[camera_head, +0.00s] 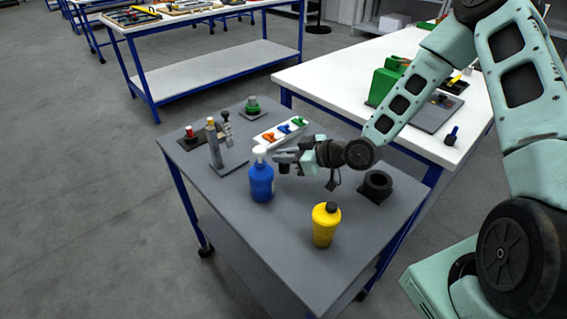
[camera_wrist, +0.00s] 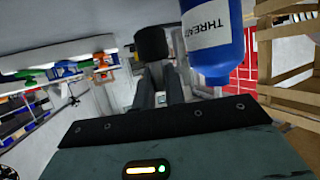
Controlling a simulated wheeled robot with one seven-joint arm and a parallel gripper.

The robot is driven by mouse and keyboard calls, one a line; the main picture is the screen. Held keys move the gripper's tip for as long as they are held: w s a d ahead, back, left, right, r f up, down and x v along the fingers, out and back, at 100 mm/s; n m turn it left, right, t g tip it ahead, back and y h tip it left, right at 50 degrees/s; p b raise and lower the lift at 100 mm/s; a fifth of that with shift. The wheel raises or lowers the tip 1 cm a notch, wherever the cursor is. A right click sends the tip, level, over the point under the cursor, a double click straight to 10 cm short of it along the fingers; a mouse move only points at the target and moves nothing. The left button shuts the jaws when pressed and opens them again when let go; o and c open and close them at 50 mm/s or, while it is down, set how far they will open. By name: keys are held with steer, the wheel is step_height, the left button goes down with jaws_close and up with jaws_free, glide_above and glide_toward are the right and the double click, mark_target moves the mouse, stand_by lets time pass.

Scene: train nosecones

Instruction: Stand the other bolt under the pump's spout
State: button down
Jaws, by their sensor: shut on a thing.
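The pump is a blue bottle (camera_head: 261,183) with a white pump top (camera_head: 259,152), upright on the grey table. In the wrist view its blue body (camera_wrist: 212,45) is close at the right, with part of a white label showing. My gripper (camera_head: 281,161) is just right of the pump top, above the table. It is shut on a dark cylindrical piece, seemingly the bolt (camera_wrist: 151,43), which sticks out past the fingertips (camera_wrist: 159,80) in the wrist view. The bolt is hard to make out in the head view. The spout's underside is not clear.
A white tray with coloured pieces (camera_head: 265,138) lies behind my gripper. A yellow bottle (camera_head: 326,226) stands in front and a black ring-shaped holder (camera_head: 377,182) at right. A grey stand (camera_head: 215,155) is at left. The front left of the grey table (camera_head: 225,215) is clear.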

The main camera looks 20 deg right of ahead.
mark_target(284, 166)
steer(key=shift+w+a+f+p, duration=0.15)
steer(key=shift+f+p, duration=0.15)
steer(key=shift+f, duration=1.45)
steer(key=shift+f, duration=0.2)
steer(key=c, duration=1.5)
jaws_free()
steer(key=shift+o, duration=0.2)
steer(key=shift+r, duration=0.1)
